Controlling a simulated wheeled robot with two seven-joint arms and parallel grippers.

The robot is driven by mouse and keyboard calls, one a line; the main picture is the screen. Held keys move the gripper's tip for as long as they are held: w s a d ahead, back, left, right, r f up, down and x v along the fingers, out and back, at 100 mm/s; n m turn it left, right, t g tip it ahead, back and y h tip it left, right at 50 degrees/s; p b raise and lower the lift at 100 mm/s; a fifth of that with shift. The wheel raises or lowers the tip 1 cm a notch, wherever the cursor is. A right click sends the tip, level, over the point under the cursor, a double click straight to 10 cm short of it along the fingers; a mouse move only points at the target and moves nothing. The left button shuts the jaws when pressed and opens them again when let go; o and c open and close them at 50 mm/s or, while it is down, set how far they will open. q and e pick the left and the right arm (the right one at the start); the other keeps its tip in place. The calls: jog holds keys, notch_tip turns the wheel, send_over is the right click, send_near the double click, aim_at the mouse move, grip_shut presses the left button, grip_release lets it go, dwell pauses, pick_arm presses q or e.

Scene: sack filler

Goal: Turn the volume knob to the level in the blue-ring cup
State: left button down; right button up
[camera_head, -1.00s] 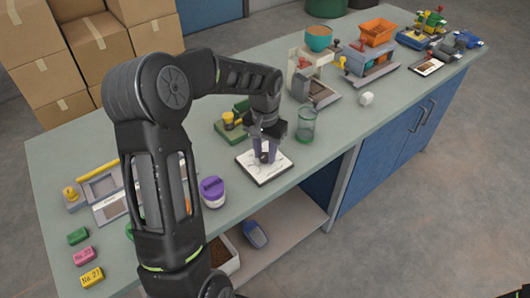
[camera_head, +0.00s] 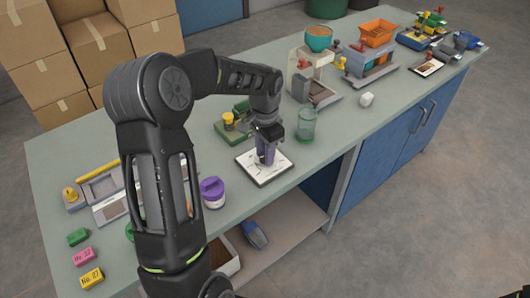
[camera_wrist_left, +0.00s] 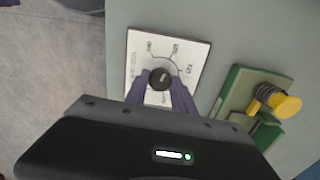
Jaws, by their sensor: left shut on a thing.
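The volume knob (camera_wrist_left: 162,78) is a dark round knob on a white dial plate (camera_head: 263,176) with printed marks. In the left wrist view the plate (camera_wrist_left: 150,48) shows labels around a curved scale, too small to read surely. My left gripper (camera_head: 265,158) points down at the plate. Its purple fingers are shut on the knob, one on either side. In the head view the fingers hide the knob. A clear greenish cup (camera_head: 306,128) stands right of the plate; I cannot make out a blue ring on it. My right gripper is out of view.
A green block with a yellow knob (camera_wrist_left: 287,105) sits close beside the plate. A white-framed machine with a teal bowl (camera_head: 318,38) stands behind the cup. The bench's front edge is close to the plate.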

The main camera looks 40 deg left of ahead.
pick_arm(q)
jog(key=c, duration=1.1)
grip_release()
jog(key=shift+o, duration=0.2)
notch_tip(320, 180, up, 8)
jog(key=shift+f+b, duration=0.1)
jog(key=shift+b, duration=0.5)
